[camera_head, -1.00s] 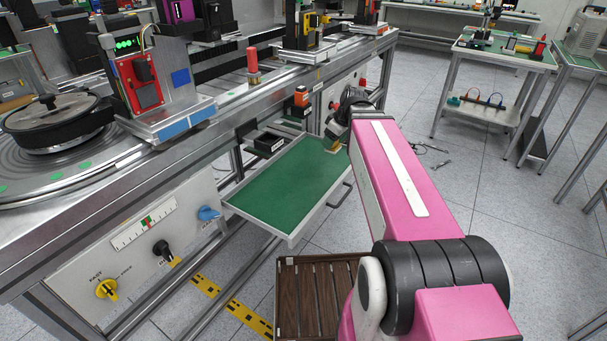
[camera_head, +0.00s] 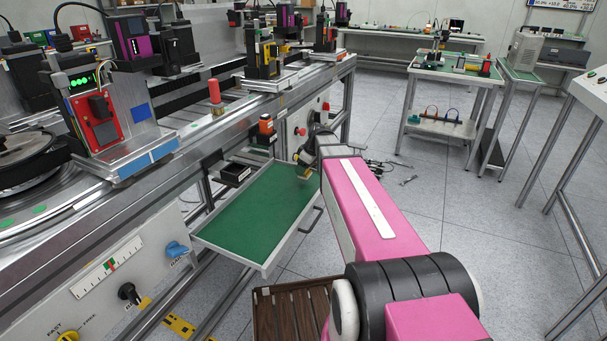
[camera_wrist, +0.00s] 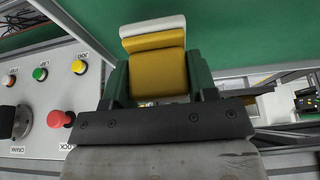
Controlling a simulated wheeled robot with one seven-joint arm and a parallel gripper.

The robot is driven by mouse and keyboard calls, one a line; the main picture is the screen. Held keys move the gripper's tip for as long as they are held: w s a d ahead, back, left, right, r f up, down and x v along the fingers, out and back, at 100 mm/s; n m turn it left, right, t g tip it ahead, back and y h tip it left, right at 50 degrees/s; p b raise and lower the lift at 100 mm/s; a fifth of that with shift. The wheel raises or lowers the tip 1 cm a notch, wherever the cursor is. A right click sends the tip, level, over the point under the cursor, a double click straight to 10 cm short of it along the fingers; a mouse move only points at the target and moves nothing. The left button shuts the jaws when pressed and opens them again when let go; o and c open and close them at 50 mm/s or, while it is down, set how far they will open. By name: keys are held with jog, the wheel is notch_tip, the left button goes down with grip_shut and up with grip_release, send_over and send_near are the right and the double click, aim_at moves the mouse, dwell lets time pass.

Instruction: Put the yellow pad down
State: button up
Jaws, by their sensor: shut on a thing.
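The yellow pad (camera_wrist: 158,75) is between the two green fingers of my gripper (camera_wrist: 162,82) in the wrist view. It has a white strip along its far edge. My gripper is shut on it. In the head view the pad (camera_head: 304,173) is small, at the far right corner of a pull-out tray with a green surface (camera_head: 245,210) and a pale metal rim. The green surface also fills the top of the wrist view (camera_wrist: 245,35). I cannot tell whether the pad touches the tray.
A black box (camera_head: 235,174) sits at the tray's left side. The metal bench stands behind. Its panel with a red button (camera_wrist: 60,119) and small coloured buttons is left in the wrist view. A brown slatted crate (camera_head: 290,312) stands in front. Most of the tray is bare.

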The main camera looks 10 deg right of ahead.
jog(key=shift+f, duration=1.4)
jog(key=shift+f, duration=0.15)
jog(key=o, duration=0.9)
jog(key=shift+o, duration=0.2)
jog(key=v, duration=1.2)
jog(key=shift+r, duration=0.25)
